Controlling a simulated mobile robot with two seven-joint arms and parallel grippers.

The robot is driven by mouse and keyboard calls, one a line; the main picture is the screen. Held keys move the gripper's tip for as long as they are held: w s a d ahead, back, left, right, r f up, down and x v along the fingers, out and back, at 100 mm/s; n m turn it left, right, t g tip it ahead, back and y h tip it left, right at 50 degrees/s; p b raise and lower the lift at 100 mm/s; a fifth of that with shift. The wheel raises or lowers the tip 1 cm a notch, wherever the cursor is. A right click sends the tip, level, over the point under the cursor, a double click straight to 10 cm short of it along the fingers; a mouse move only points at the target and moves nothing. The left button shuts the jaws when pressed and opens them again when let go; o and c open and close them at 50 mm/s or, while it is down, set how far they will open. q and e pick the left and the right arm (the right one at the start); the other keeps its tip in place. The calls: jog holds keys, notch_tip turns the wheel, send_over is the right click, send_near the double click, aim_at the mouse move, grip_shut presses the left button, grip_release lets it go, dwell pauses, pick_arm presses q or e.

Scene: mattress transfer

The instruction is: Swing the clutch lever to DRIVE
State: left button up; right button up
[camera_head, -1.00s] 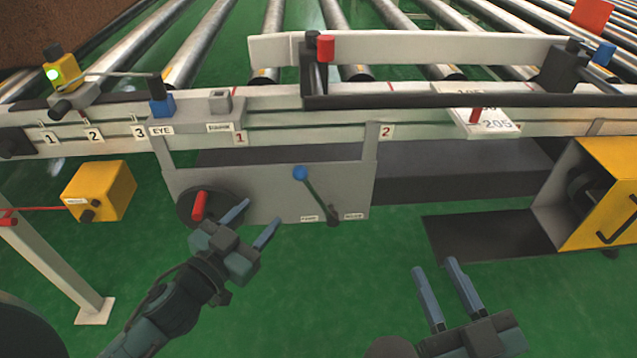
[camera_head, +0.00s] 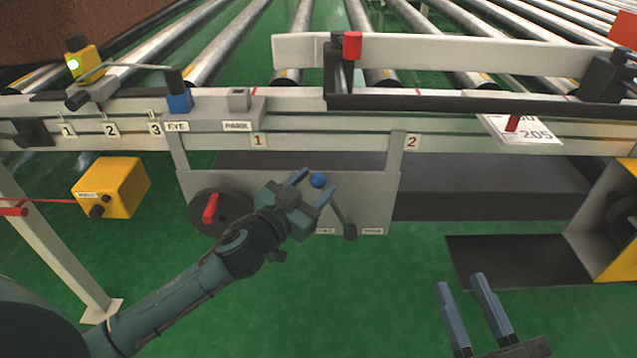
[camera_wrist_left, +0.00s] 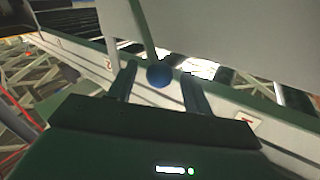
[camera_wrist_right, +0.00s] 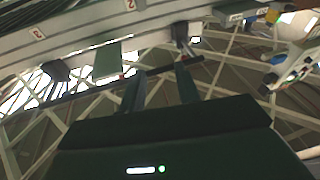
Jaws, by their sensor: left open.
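The clutch lever has a blue ball knob (camera_head: 317,180) at its upper end and a dark arm (camera_head: 338,209) running down right to its pivot (camera_head: 349,232) on the grey panel (camera_head: 384,190). The lever leans to the left. The panel's right label (camera_head: 372,231) reads DRIVE; the label left of it is partly hidden by my arm. My left gripper (camera_head: 318,184) is open, its fingers on either side of the knob. In the left wrist view the knob (camera_wrist_left: 159,75) shows between the open fingers. My right gripper (camera_head: 465,284) is open and empty above the green floor.
A handwheel with a red handle (camera_head: 210,208) sits left of the lever on the same panel. A yellow box (camera_head: 111,187) stands further left, and a yellow housing (camera_head: 616,220) at the right. The conveyor rail (camera_head: 450,125) runs above the panel.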

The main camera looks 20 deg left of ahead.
pick_arm(q)
jog(key=shift+x, duration=1.1)
jog(key=shift+c, duration=0.3)
grip_shut()
